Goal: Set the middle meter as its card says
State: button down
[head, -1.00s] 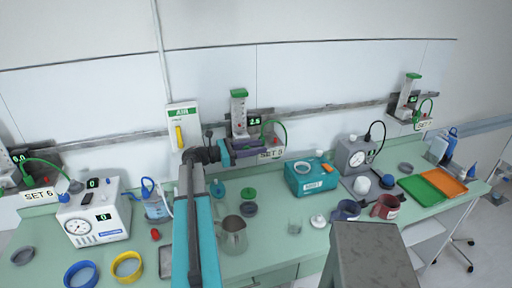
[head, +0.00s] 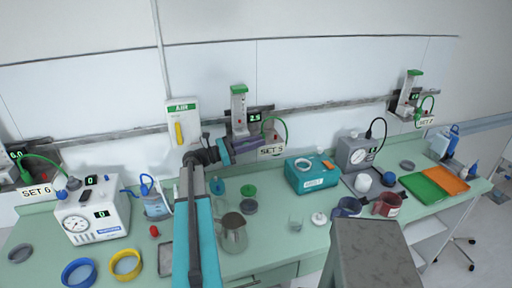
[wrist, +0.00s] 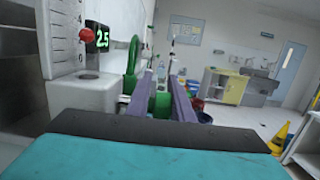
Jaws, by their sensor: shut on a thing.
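The middle meter (head: 239,103) hangs on the wall rail, with a green top and a lit display (head: 255,118). Its card (head: 271,150) reads SET 5. In the wrist view the display (wrist: 97,38) reads 2.5, and a red ball (wrist: 86,35) shows against the scale on its left. My gripper (head: 250,144) is at the lower front of this meter. In the wrist view the purple fingers of my gripper (wrist: 161,92) are on either side of a green knob (wrist: 160,106) and shut on it. The fingers partly hide the knob.
A green hose (head: 284,128) loops right beside my gripper. Other meters hang at the left, with card SET 6 (head: 35,191), and at the right (head: 408,95). Below, the bench holds a teal box (head: 312,176), a jug (head: 232,235) and several bowls and lids.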

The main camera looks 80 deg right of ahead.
jog(key=shift+a+f+g+h+b, duration=0.1)
jog(key=shift+a+g+h+b, duration=0.2)
jog(key=shift+g+b, duration=0.3)
jog(key=c, duration=1.7)
grip_release()
jog(key=shift+a, duration=0.1)
jog(key=shift+r, duration=0.2)
jog(key=shift+r, duration=0.25)
